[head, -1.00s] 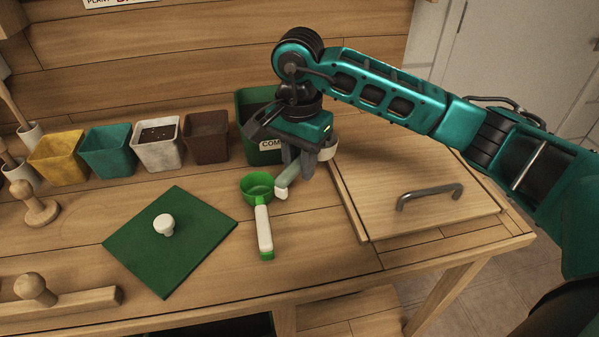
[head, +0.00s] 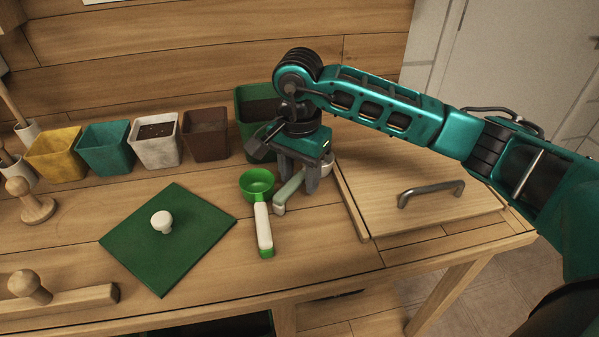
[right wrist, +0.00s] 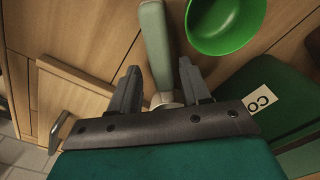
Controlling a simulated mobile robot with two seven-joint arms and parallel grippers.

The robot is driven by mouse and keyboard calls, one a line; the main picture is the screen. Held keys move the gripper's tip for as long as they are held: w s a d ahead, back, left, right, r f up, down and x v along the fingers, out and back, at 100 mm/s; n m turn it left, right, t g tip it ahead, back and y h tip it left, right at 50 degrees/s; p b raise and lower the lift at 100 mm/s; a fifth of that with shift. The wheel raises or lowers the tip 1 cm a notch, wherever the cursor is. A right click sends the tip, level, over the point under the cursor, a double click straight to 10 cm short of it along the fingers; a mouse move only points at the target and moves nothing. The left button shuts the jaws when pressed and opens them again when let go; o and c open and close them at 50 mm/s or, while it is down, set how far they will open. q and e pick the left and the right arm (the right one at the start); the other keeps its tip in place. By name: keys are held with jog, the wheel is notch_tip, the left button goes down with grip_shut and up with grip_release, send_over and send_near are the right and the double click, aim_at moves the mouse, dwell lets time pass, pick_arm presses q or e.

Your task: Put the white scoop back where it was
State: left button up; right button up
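The white scoop has a pale green handle (head: 288,190) with a white end, and a white cup (head: 328,163) partly hidden behind my gripper. It appears to rest on the bench between the green scoop and the wooden board. My right gripper (head: 299,182) is low over it with its fingers apart, one on each side of the handle. The right wrist view shows the handle (right wrist: 156,40) between the open fingers (right wrist: 158,68), with gaps on both sides. My left gripper is not in view.
A green scoop (head: 257,185) with a white handle lies just left. A wooden board with a metal handle (head: 431,190) is at right. Several pots, including a large green one (head: 243,106), stand behind. A green mat (head: 190,255) with a white knob (head: 161,221) lies left.

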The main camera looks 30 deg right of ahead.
aim_at(299, 178)
jog(key=shift+o, duration=0.4)
jog(key=shift+r+p, duration=0.4)
notch_tip(299, 178, up, 12)
jog(key=shift+p, duration=0.4)
jog(key=shift+a, duration=0.1)
